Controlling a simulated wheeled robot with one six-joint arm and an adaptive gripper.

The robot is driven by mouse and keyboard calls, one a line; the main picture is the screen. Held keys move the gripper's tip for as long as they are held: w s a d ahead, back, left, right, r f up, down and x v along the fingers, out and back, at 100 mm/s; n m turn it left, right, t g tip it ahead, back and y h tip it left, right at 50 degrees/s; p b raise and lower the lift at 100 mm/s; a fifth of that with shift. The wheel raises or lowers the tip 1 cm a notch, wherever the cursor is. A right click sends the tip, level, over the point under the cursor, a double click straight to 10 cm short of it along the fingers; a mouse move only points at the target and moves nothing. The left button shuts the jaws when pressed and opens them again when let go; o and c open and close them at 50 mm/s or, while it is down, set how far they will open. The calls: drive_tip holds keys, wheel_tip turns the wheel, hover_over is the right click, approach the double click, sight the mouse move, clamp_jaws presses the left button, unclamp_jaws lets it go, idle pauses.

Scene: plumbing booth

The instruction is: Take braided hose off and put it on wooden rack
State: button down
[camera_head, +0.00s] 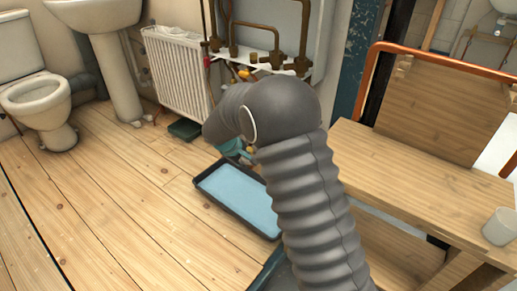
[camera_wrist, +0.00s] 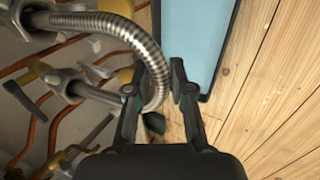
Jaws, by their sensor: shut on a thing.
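The braided hose (camera_wrist: 148,48) is a silvery ribbed tube in the wrist view. It runs from the metal fittings at the upper left and bends down between the fingers of my gripper (camera_wrist: 158,72). My gripper is shut on the hose near its lower bend. In the head view my grey arm hides the hose and most of the gripper. The wooden rack (camera_head: 432,185) stands at the right, with a flat top, a lower shelf and an upright back board.
A blue shallow tray (camera_head: 232,188) lies on the plank floor below my arm. Copper pipes (camera_head: 255,27) and a white radiator (camera_head: 178,72) are at the back. A pale cup (camera_head: 499,227) stands on the rack's right end; most of its top is clear.

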drive_tip(key=shift+s+a, duration=0.1)
drive_tip(key=s+a+b, duration=0.2)
drive_tip(key=s+a, duration=0.5)
drive_tip(key=s, duration=0.3)
drive_tip(key=shift+a, duration=0.4)
idle(0.9)
